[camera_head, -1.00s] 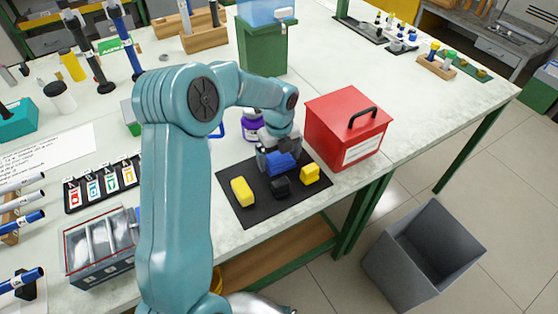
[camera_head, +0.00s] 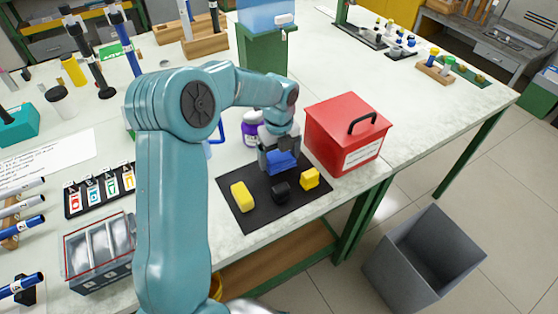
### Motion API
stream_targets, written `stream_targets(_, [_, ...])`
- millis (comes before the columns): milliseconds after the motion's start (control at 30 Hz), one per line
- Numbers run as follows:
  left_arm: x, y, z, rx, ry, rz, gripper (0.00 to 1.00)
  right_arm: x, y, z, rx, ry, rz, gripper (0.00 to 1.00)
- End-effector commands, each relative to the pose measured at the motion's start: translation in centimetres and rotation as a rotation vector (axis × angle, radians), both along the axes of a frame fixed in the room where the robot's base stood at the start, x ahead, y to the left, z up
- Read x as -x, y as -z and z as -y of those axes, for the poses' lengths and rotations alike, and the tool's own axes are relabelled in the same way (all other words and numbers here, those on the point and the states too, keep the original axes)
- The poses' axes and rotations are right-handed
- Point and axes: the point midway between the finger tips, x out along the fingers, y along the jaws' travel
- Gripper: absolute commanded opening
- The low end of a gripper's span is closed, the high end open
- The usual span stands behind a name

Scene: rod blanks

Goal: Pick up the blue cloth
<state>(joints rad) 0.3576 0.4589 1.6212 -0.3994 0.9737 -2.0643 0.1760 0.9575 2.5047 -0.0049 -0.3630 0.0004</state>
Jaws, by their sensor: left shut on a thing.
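The blue cloth (camera_head: 281,163) is a small folded blue piece over the back part of a black mat (camera_head: 246,214). My left gripper (camera_head: 280,153) points down from above and is shut on the cloth; its jaws hide the cloth's upper part. I cannot tell whether the cloth's underside touches the mat. On the same mat lie a yellow piece (camera_head: 242,196) at the left, a black piece (camera_head: 281,193) in the middle and another yellow piece (camera_head: 310,179) at the right. My right gripper is not in view.
A red box (camera_head: 347,132) with a black handle stands just right of the mat. A purple-labelled jar (camera_head: 250,134) stands behind the gripper. A metal divided tray (camera_head: 98,252) is at the left front. A grey bin (camera_head: 423,257) is on the floor, right. Bench space behind the red box is clear.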

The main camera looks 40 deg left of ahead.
Motion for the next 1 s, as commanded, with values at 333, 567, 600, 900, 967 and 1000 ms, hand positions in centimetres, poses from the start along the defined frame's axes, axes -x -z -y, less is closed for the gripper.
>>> stream_targets(333, [-0.1,-10.7,0.0,-0.001,0.000,0.007,0.61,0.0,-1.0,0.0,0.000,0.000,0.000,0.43])
stream_targets(567, [-0.1,-15.6,0.0,-0.001,0.000,0.004,0.61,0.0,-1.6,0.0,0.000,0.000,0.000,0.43])
stream_targets(600, [-0.1,-16.1,0.0,-0.001,0.001,0.004,0.61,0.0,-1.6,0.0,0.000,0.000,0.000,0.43])
stream_targets(900, [0.0,-17.2,0.0,0.000,0.000,0.001,0.61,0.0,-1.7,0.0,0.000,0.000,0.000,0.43])
stream_targets(967, [0.0,-17.2,0.0,0.000,0.000,0.001,0.61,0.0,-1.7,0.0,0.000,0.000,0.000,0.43])
stream_targets(1000, [0.0,-17.2,0.0,0.000,0.000,0.001,0.61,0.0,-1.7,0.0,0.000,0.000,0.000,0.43])
